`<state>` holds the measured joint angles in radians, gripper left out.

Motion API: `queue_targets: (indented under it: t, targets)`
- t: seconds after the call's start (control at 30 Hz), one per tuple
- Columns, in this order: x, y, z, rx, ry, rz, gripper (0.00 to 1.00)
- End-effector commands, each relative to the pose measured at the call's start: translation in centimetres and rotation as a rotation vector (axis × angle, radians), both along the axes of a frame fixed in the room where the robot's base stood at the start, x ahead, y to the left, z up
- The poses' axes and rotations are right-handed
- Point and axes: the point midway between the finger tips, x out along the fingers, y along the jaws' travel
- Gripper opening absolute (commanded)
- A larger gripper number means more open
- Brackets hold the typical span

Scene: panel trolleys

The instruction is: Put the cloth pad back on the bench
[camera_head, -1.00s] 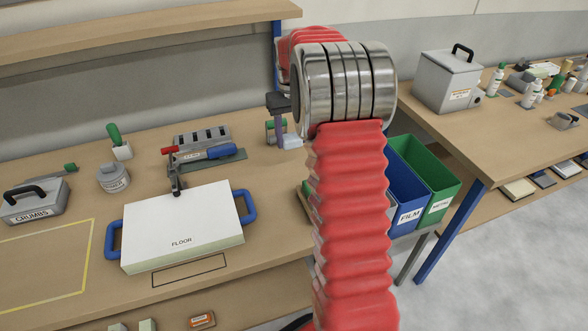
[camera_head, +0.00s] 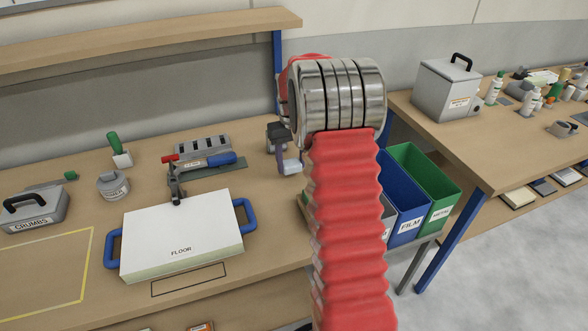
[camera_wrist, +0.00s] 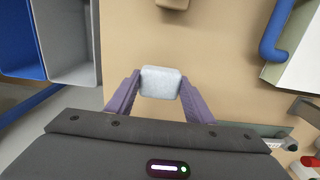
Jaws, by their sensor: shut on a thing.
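My gripper (camera_wrist: 160,95), with purple fingers, is shut on the pale cloth pad (camera_wrist: 160,82) in the wrist view. The pad sits between the fingertips, with the tan bench top (camera_wrist: 215,75) behind it. In the head view the pad (camera_head: 290,167) shows to the left of my red arm, near the right end of the bench (camera_head: 75,205). My gripper (camera_head: 283,152) is partly hidden there by my arm. I cannot tell whether the pad touches the bench.
A white block marked FLOOR (camera_head: 185,228) with blue handles lies on the bench, a red-handled clamp (camera_head: 175,175) behind it. A CRUMBS box (camera_head: 35,208) stands at left. A blue FILM bin (camera_head: 408,210) and a green bin (camera_head: 435,190) are beyond the bench's right end.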

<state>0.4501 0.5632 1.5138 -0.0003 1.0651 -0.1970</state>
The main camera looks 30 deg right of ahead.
Motion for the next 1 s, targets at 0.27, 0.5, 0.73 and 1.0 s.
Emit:
queue_targets:
  t: [0.27,0.5,0.73,1.0]
  targets:
    - [0.0,0.0,-3.3,0.0,0.001,0.0,0.23]
    - [0.0,0.0,-3.4,0.0,0.0,-0.001,0.23]
    - [-0.1,0.0,-3.5,0.0,0.0,-0.001,0.54]
    - [-0.1,0.0,-3.5,0.0,0.0,-0.001,0.66]
